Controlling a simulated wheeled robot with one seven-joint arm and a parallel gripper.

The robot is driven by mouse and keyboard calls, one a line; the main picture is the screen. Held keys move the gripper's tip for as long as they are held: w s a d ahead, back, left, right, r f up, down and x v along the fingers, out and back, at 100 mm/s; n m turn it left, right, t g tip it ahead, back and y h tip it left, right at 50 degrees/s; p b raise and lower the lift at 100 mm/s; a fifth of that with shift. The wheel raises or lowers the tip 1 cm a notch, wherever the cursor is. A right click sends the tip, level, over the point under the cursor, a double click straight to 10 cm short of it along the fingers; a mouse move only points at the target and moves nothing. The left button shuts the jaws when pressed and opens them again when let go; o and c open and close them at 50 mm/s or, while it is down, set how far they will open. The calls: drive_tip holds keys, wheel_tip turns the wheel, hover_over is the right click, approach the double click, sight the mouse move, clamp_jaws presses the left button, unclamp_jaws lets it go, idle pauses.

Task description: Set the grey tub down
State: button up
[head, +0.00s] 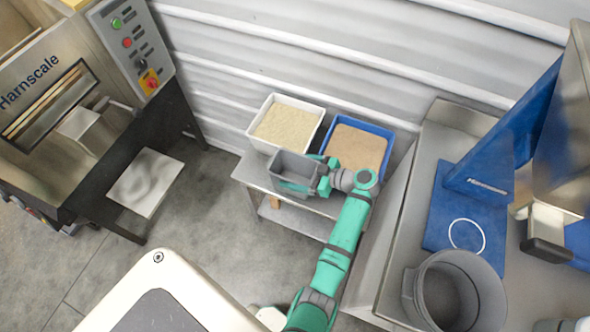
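The grey tub (284,164) is a small open box, upright over the front left part of a small metal table (249,172), in front of two filled bins. My gripper (312,174) reaches in from the right, with its teal fingers on the tub's front and back sides, and appears shut on it. The gripper covers the tub's right end. I cannot tell whether the tub's base touches the tabletop. The inside of the tub that shows is grey, and I see no contents.
A white bin (250,131) of pale grain and a blue bin (389,133) of brown material stand behind the tub. The grey bucket (412,290) stands on the right bench. The Harnscale machine (60,60) is at left.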

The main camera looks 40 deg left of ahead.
sight(314, 177)
drive_tip(key=v, duration=0.4)
drive_tip(key=r+v, duration=0.1)
drive_tip(key=v, duration=0.3)
drive_tip(key=shift+a, duration=0.2)
idle(0.4)
